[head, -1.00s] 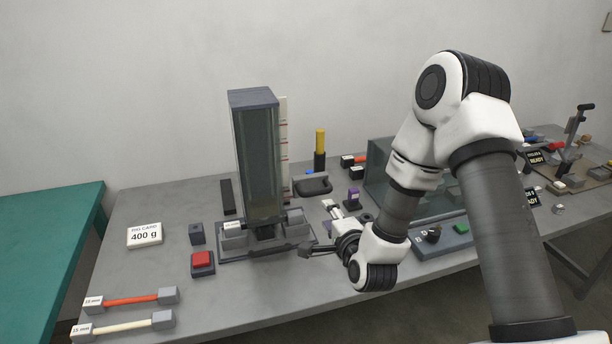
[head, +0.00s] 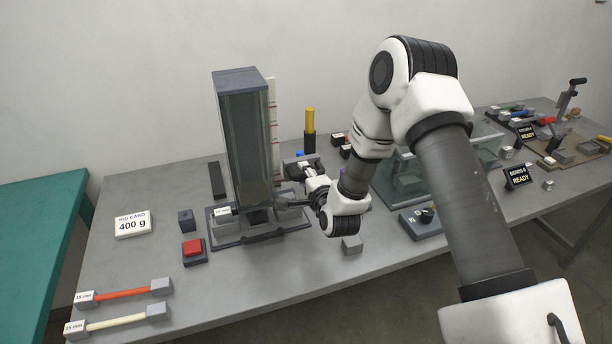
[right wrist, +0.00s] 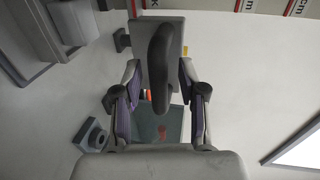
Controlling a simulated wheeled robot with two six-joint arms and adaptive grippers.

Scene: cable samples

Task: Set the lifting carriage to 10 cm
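The clear-sided tower (head: 246,140) stands on a dark base (head: 262,237), with a white scale strip with red marks (head: 273,120) along its right side. I cannot make out the carriage's height on the scale from the head view. My right gripper (head: 284,204) is low at the tower's right side. In the right wrist view my right gripper (right wrist: 160,72) is open, its fingers on both sides of a dark upright handle (right wrist: 160,60) with a grey block (right wrist: 180,32) behind it. No grip on the handle shows. Part of the scale (right wrist: 248,4) shows at the top. My left gripper is not in view.
A red button (head: 194,247) and a card reading 400 g (head: 132,225) are left of the tower. Two capped samples (head: 122,293) (head: 118,322) lie at the front left. A grey block (head: 351,245) is near my right wrist. Glass-sided equipment (head: 400,180) stands to the right.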

